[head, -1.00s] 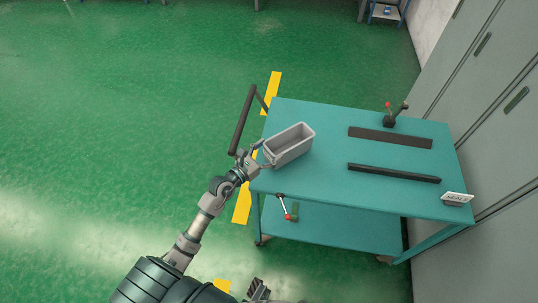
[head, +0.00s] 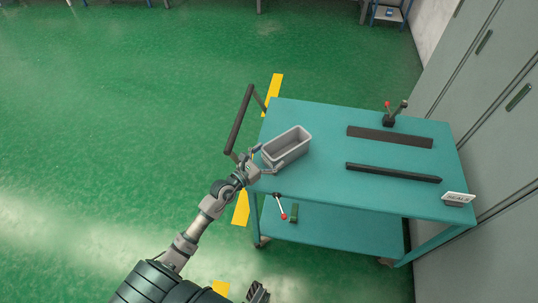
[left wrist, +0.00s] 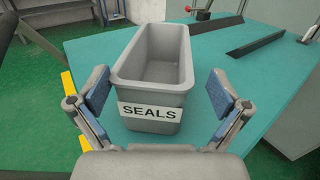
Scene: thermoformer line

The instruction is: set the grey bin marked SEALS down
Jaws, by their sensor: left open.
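The grey bin (head: 287,148) sits on the left end of the teal cart's top (head: 320,174), upright and empty. In the left wrist view the bin (left wrist: 152,66) shows its SEALS label (left wrist: 150,111) facing my gripper. My left gripper (head: 266,159) is open at the bin's near-left end. In the left wrist view its fingers (left wrist: 158,97) stand apart on both sides of the bin's labelled end, with gaps to the walls. Part of a gripper (head: 258,291), likely my right one, shows at the bottom edge of the head view; its fingers are unclear.
A red-knobbed clamp (head: 390,117) stands at the back. The cart's dark handle (head: 239,120) is beside my left gripper. Grey cabinets (head: 490,110) stand right.

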